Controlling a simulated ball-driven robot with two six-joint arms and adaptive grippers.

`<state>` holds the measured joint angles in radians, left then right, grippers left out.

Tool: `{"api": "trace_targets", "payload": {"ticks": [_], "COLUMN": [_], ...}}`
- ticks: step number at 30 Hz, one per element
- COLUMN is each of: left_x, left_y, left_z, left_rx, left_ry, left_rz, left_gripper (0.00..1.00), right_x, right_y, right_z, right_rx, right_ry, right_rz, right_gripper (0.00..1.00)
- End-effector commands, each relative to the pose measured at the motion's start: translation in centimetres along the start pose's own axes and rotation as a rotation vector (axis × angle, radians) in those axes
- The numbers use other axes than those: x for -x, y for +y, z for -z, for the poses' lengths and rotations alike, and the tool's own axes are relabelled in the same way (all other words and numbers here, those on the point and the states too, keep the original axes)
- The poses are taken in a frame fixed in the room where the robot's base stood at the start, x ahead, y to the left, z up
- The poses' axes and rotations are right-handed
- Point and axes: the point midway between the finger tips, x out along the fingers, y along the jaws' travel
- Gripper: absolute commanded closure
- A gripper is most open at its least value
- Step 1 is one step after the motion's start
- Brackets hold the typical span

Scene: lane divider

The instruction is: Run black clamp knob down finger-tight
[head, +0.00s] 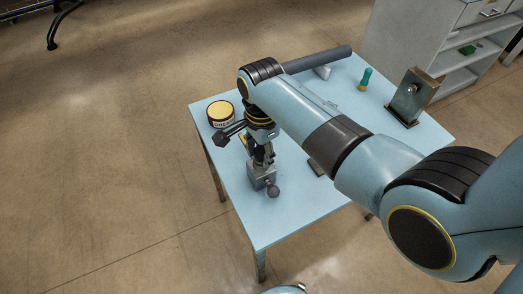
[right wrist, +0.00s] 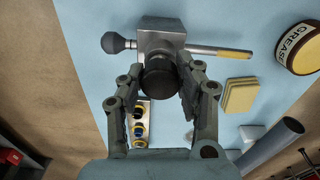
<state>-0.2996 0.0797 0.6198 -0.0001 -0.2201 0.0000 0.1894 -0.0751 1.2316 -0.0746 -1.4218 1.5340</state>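The clamp is a grey metal block (right wrist: 160,36) near the edge of the pale blue table, with a rod through it and a dark ball (right wrist: 115,42) on the rod's end. In the head view the clamp block (head: 262,176) shows below my right gripper (head: 262,161). The round black clamp knob (right wrist: 158,76) faces the wrist camera. My right gripper (right wrist: 160,70) has one finger on each side of the knob, and the fingertips appear to touch it. In the head view the gripper hides the knob. My left gripper is not in view.
A yellow-lidded grease tin (head: 221,113) stands left of the gripper, and yellow pads (right wrist: 240,95) lie near it. A dark grey tube (head: 318,59), a green-topped item (head: 365,78) and a metal bracket (head: 411,97) are farther back. The table's front (head: 290,222) is clear.

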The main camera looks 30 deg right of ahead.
Motion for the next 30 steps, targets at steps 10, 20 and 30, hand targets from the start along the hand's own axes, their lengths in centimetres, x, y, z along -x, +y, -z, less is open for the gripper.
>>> {"api": "trace_targets", "payload": {"ticks": [10,20,30], "left_x": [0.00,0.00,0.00], "left_y": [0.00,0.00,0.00], "left_z": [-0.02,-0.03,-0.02], "left_rx": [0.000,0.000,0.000], "left_ry": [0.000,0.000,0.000], "left_rz": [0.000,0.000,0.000], "left_gripper": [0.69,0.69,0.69], "right_x": [-0.05,-0.11,-0.11], "right_y": [0.06,0.10,0.11], "right_z": [-0.04,-0.13,-0.14], "right_rx": [-0.406,-0.979,-1.051], "right_ry": [0.000,0.000,-0.001], "right_rz": [0.000,0.000,-0.001], "right_gripper": [0.85,0.85,0.64]}}
